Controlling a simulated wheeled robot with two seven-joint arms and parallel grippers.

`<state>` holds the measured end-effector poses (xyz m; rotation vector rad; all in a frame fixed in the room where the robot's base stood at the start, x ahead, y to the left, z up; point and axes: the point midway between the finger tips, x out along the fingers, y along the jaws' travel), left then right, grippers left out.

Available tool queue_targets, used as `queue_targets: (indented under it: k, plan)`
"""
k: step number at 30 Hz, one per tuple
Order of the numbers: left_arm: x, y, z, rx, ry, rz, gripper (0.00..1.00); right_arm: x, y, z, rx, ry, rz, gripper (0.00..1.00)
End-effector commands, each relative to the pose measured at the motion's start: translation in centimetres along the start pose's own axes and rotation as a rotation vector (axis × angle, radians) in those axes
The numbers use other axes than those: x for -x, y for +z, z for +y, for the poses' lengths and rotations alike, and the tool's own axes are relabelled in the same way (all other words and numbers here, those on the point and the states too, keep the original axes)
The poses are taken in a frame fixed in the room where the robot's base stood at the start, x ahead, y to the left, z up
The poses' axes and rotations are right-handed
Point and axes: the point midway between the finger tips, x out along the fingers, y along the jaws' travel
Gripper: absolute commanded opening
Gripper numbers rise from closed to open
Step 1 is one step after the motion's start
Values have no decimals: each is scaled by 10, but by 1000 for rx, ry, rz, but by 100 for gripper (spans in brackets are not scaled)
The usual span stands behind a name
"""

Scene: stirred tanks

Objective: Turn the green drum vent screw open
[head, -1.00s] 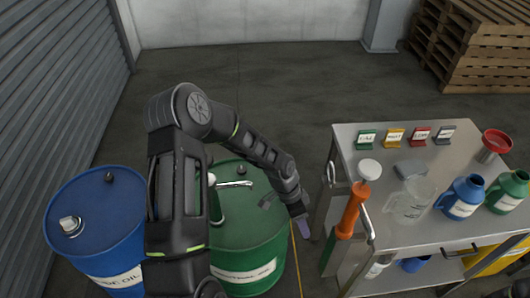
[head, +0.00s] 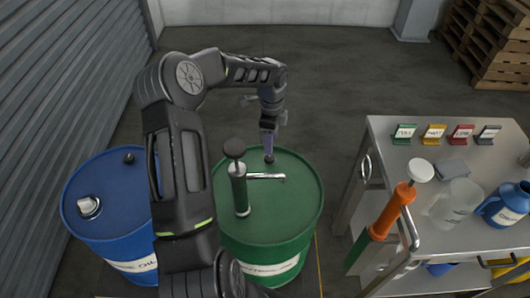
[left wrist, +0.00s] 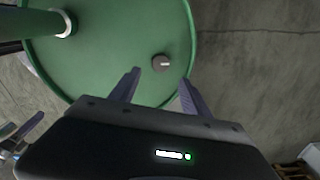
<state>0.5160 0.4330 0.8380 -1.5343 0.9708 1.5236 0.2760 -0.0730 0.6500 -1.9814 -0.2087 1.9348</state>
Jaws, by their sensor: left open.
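The green drum (head: 300,225) stands upright in the middle of the head view. Its vent screw, a small dark knob, sits on the lid near the far rim (head: 270,158). In the left wrist view the knob (left wrist: 161,63) has a pale line on top. My left gripper (left wrist: 160,88) is open and empty, pointing down over the drum lid. The knob appears just beyond and between its fingertips; contact cannot be told. A purple finger, apparently of my right gripper (left wrist: 27,126), shows at the left edge of the left wrist view, mostly cut off.
A green hand pump (head: 239,188) with a metal spout (head: 266,176) stands on the drum lid, close to my left arm. A blue drum (head: 105,225) stands at left. A metal cart (head: 385,150) at right carries tags and jugs, with an orange pump (head: 392,212) at its side.

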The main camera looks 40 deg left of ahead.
Motion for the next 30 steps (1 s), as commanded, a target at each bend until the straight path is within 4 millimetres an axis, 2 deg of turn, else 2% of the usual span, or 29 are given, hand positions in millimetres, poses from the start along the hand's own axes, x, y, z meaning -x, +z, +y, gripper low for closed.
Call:
queue_targets:
  k: [9, 14, 30]
  plan:
    - [3, 4, -1, -7, 0, -7, 55, 0, 0, 0, -1, 0, 1, 36]
    - [-2, 4, -1, -6, 2, -6, 55, 1, 0, 0, -1, 0, 1, 36]
    - [-71, 4, -1, -5, 0, -5, 55, 11, 1, -3, -3, 4, -3, 36]
